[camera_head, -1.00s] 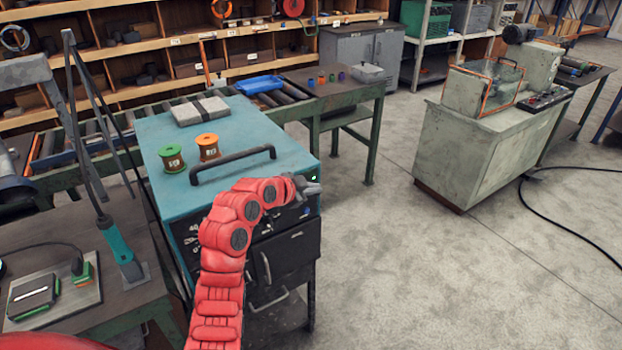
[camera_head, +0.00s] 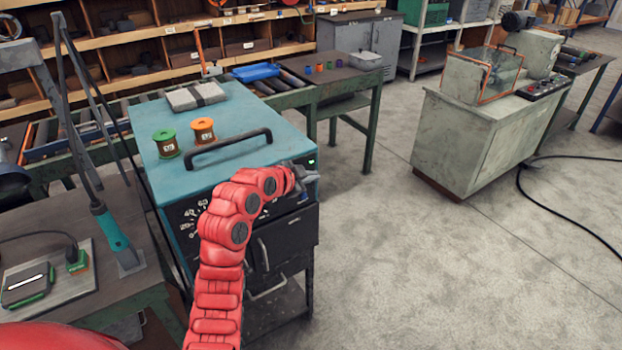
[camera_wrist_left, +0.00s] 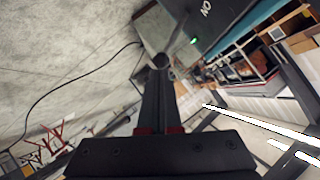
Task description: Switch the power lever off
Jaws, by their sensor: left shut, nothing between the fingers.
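The teal cabinet (camera_head: 240,120) has a dark front panel with white dial markings. A small green light (camera_head: 311,162) glows at the panel's upper right; it also shows in the left wrist view (camera_wrist_left: 193,41), near the white word ON. My left gripper (camera_head: 308,173) is at the right end of that panel, just below the light. In the left wrist view its fingers (camera_wrist_left: 160,64) are shut and empty, close to the dark panel. I cannot clearly make out the power lever; my arm and gripper cover part of the panel. My right gripper is out of view.
A green spool (camera_head: 165,144), an orange spool (camera_head: 203,131) and a black handle (camera_head: 228,148) are on the cabinet top. A workbench (camera_head: 100,235) stands close on the left. A pale machine (camera_head: 480,130) stands at the right, with open floor between.

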